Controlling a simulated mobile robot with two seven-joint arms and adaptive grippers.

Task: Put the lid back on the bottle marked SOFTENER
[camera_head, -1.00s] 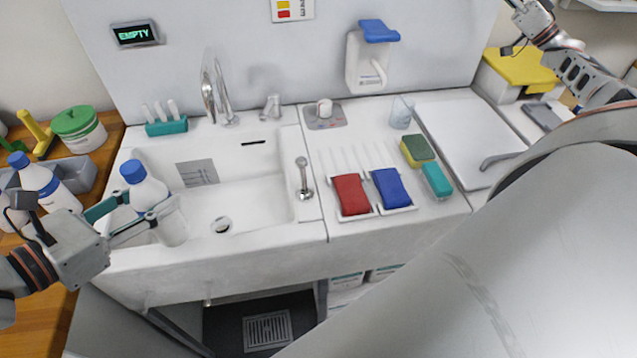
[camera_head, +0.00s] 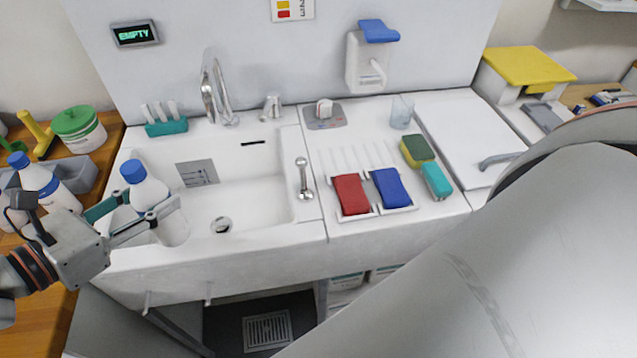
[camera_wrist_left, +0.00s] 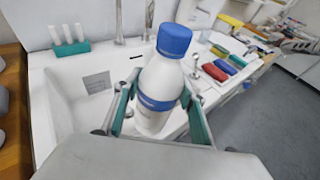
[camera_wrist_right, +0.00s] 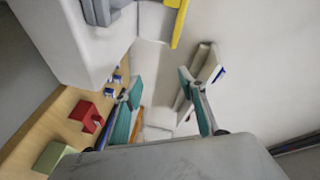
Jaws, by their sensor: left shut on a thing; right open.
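My left gripper (camera_head: 146,208) is shut on a white bottle with a blue cap (camera_head: 146,190) and holds it upright over the front left of the sink. The left wrist view shows this bottle (camera_wrist_left: 160,82) with its cap on and a blue band; no lettering is readable. Another white bottle with a blue top (camera_head: 42,182) stands at the left, with part of a further white bottle (camera_head: 12,216) beside it. I cannot tell which bottle is marked SOFTENER. No loose lid is distinguishable. My right gripper (camera_wrist_right: 160,85) is open and empty in the right wrist view.
A grey bin (camera_head: 86,172) and a green-lidded tub (camera_head: 80,128) are on the wooden counter at left. Sponges (camera_head: 417,150) and red and blue cloths (camera_head: 351,195) lie right of the sink. The white board (camera_head: 465,135) is clear. A yellow-lidded box (camera_head: 528,66) stands at far right.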

